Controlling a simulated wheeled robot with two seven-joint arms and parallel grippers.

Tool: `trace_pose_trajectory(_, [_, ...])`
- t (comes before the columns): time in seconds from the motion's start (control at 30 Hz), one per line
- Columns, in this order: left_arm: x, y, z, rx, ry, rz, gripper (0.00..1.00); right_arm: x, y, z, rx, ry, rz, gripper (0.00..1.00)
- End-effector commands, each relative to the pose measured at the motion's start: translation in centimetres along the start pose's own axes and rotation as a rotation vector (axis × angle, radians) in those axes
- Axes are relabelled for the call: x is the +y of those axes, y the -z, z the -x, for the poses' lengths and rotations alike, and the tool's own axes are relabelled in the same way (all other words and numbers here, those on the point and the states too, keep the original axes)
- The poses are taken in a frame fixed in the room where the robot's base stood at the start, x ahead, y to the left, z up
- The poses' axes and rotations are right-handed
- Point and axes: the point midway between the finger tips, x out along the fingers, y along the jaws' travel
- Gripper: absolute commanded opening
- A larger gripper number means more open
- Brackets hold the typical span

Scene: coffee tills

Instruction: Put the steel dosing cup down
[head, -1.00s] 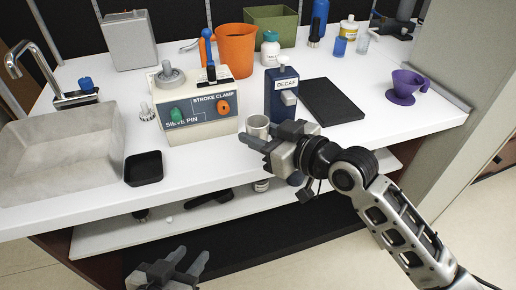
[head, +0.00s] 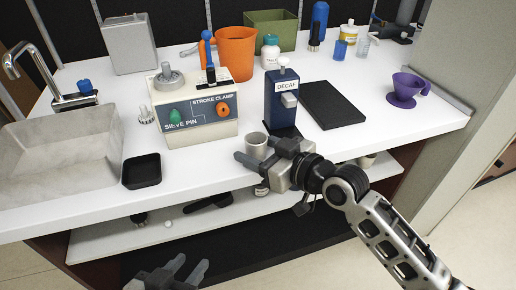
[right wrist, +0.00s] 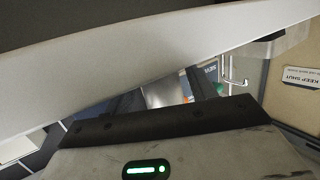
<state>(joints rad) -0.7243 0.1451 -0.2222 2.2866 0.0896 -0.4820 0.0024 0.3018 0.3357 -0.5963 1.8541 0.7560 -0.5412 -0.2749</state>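The steel dosing cup (head: 256,145) is a small grey, upright cup near the counter's front edge, left of centre below the DECAF dispenser. My right gripper (head: 262,158) reaches in from the right with its fingers on either side of the cup, shut on it. I cannot tell whether the cup's base touches the white counter (head: 215,168). In the right wrist view a grey piece of the cup (right wrist: 165,90) shows between the dark fingers; the rest is hidden. My left gripper (head: 188,268) is open and empty, low in front of the counter.
The blue DECAF dispenser (head: 281,105) stands just behind the cup. The SIEVE PIN box (head: 196,133) is to its left, with a black square tray (head: 142,171) further left. A black mat (head: 333,104) lies behind right. Counter between tray and cup is clear.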

Motion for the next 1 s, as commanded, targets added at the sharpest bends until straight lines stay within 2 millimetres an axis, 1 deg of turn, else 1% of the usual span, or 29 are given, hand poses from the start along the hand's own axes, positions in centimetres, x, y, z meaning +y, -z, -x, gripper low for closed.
trace_pose_trajectory(0.17, [0.0,0.1,0.1,-0.003,0.0,0.0,0.36,0.0,0.5,0.1,0.001,0.0,0.0,0.56])
trace_pose_trajectory(0.27, [0.0,0.0,0.1,-0.007,0.0,0.0,0.36,0.1,0.3,1.1,-0.001,-0.001,0.002,0.56])
trace_pose_trajectory(0.37, [0.0,-0.2,0.1,-0.012,0.001,0.001,0.36,0.1,0.3,2.9,-0.002,-0.001,0.003,0.56])
trace_pose_trajectory(0.6, [-0.1,-0.2,0.0,-0.014,0.001,0.001,0.36,0.0,0.2,8.2,-0.004,-0.001,0.003,0.56])
trace_pose_trajectory(0.7, [-0.1,0.0,-0.1,-0.01,0.002,0.0,0.36,0.0,0.2,9.9,-0.004,0.0,0.002,0.56])
trace_pose_trajectory(0.8, [-0.1,0.1,-0.2,-0.006,0.002,-0.001,0.36,0.0,0.2,11.2,-0.002,0.0,0.001,0.56])
trace_pose_trajectory(0.9, [-0.1,0.2,-0.1,-0.005,0.002,-0.001,0.36,-0.1,0.1,11.8,-0.001,-0.001,-0.004,0.56])
trace_pose_trajectory(0.97, [-0.1,0.2,-0.1,-0.004,0.002,-0.001,0.36,-0.5,-0.4,12.0,-0.001,-0.009,-0.018,0.56])
trace_pose_trajectory(1.0, [-0.1,0.2,-0.1,-0.003,0.002,-0.001,0.36,-0.8,-1.0,12.1,-0.002,-0.022,-0.036,0.56])
